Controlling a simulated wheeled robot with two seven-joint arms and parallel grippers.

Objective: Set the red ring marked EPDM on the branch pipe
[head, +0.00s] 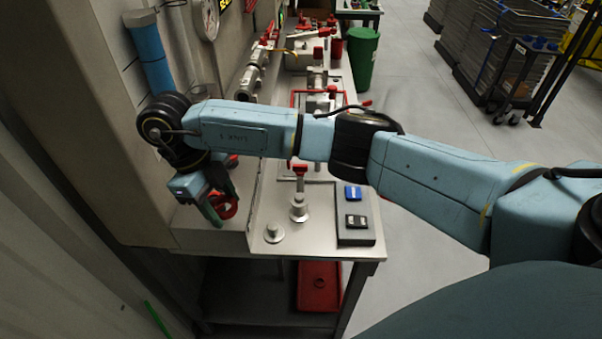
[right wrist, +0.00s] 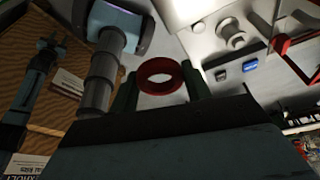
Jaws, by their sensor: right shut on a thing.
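A red ring (head: 224,206) is held in my right gripper (head: 214,205), left of the bench's raised edge. In the right wrist view the ring (right wrist: 160,76) sits between the two dark green fingers, its hole open toward the camera. No marking on it is legible. A short metal stub on a round flange (head: 299,207) stands upright on the bench, right of the gripper, with a red-handled part behind it. It also shows in the right wrist view (right wrist: 232,35), apart from the ring. I cannot tell whether this is the branch pipe. My left gripper is not clearly visible.
The steel bench (head: 330,255) carries a low flange disc (head: 273,233), a dark tray (head: 356,229) with a blue item (head: 353,193), and valves and pipes farther back. A red bin (head: 318,286) is on the shelf below. A wall cabinet stands left.

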